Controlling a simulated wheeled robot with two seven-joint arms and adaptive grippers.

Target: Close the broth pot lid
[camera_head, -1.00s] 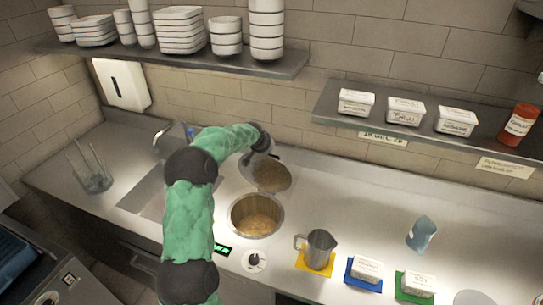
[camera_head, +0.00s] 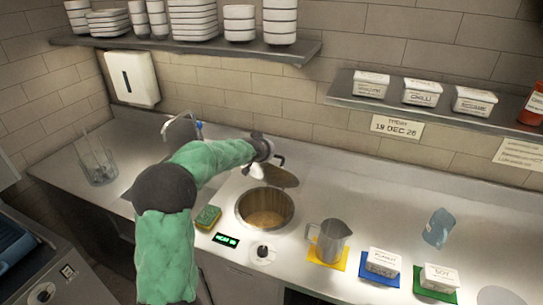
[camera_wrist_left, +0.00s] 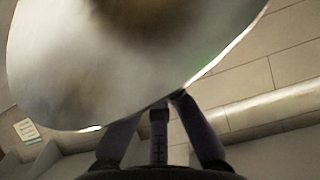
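The broth pot (camera_head: 243,222) is a round well sunk in the steel counter, open, with brown broth inside. Its metal lid (camera_head: 283,176) stands raised behind the opening, tilted back and partly hidden by my left arm. My left gripper (camera_head: 257,168) is at the lid's left side. In the left wrist view the lid (camera_wrist_left: 100,60) fills the top, its bright rim close to the fingers of my left gripper (camera_wrist_left: 158,108). The fingertips are hidden at the rim, so I cannot tell whether they grip it. My right gripper is out of view.
A sponge (camera_head: 208,217) and a control knob (camera_head: 262,252) are near the pot. Shelves (camera_head: 440,116) are above.

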